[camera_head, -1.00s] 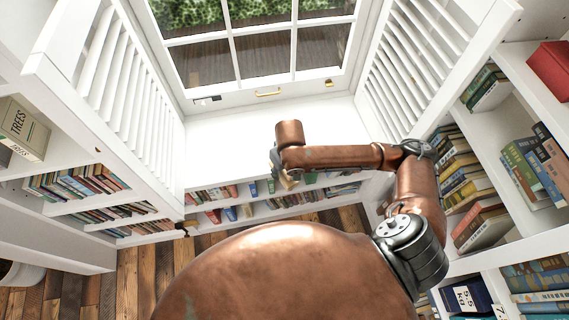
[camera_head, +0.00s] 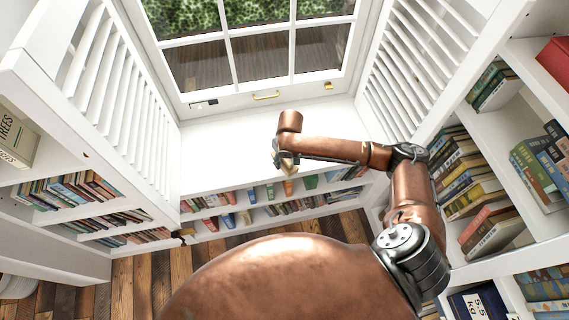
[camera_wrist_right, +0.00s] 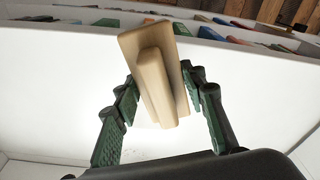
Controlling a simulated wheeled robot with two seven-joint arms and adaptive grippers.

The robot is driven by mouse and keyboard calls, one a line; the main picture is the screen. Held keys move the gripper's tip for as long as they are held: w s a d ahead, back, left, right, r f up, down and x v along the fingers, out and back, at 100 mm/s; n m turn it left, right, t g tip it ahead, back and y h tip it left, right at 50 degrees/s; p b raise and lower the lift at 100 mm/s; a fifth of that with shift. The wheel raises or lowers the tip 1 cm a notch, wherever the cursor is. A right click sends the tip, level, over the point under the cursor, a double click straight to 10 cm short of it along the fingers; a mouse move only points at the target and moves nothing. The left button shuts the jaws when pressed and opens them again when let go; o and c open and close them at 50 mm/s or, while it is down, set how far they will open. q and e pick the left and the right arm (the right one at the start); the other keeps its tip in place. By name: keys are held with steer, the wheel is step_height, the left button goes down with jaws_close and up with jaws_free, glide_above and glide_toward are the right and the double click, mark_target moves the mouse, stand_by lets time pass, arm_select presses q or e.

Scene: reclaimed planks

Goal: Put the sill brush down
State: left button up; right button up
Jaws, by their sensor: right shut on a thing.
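The sill brush (camera_wrist_right: 155,75) is a pale wooden block with a raised grip, tilted in the right wrist view. My right gripper (camera_wrist_right: 160,105) is shut on it, with one dark green finger on each side. The bristles are hidden. In the head view, my right gripper (camera_head: 286,160) is near the front edge of the white window sill (camera_head: 225,150), and only a small pale part of the brush (camera_head: 288,169) shows. In the wrist view the brush is over the white surface; I cannot tell whether it touches it. My left gripper is not in view.
Louvred shutters stand at left (camera_head: 115,105) and right (camera_head: 415,70) of the sill. A low bookshelf (camera_head: 235,213) is under its front edge. Tall shelves of books (camera_head: 470,180) flank my right arm. The sill left of the gripper is clear.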

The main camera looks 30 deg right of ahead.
mark_target(285, 163)
steer(key=shift+w+d+f, duration=0.1)
steer(key=shift+w+f, duration=0.1)
steer(key=f, duration=0.1)
steer(key=f+b, duration=0.1)
steer(key=f, duration=0.1)
steer(key=shift+w+d+f, duration=0.15)
steer(key=shift+w+f, duration=0.05)
steer(key=shift+f, duration=0.1)
steer(key=shift+r, duration=0.1)
steer(key=o, duration=1.2)
steer(key=shift+f, duration=0.2)
steer(key=shift+o, duration=0.2)
